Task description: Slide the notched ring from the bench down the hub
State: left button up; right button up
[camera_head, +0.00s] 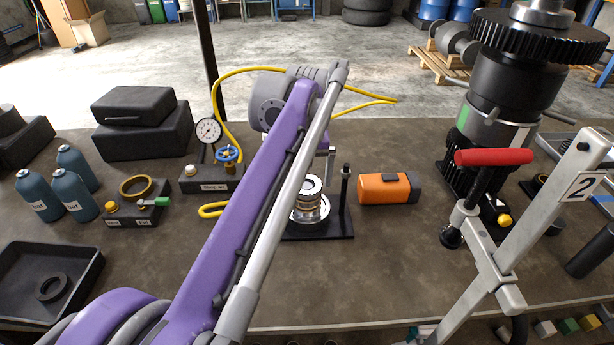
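A silver, ridged cylindrical hub (308,208) stands upright on a black base plate (335,226) at the middle of the bench. My purple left arm crosses in front and hides part of it. My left gripper (329,166) points down just above the hub, mostly hidden behind its own arm; I cannot see both fingers or whether it holds anything. A dark ring (42,293) lies in the black tray at the left. A brass-coloured ring (137,181) sits on a small block. I cannot make out notches on either ring. My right gripper is out of view.
A thin dark post (345,186) rises from the base plate beside the hub. An orange box (388,188) lies right of it. A tall black geared assembly (516,80) and a red-handled grey frame (493,157) fill the right. A gauge (208,131) and yellow hose stand left.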

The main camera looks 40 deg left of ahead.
pick_arm(q)
notch_tip(320, 180, up, 18)
jog(key=p, duration=0.7)
jog(key=shift+s+d+f, duration=0.15)
jog(key=shift+s+d, duration=0.25)
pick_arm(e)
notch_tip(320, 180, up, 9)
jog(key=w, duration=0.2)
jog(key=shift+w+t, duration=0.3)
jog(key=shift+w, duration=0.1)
pick_arm(q)
jog(key=shift+s, duration=0.15)
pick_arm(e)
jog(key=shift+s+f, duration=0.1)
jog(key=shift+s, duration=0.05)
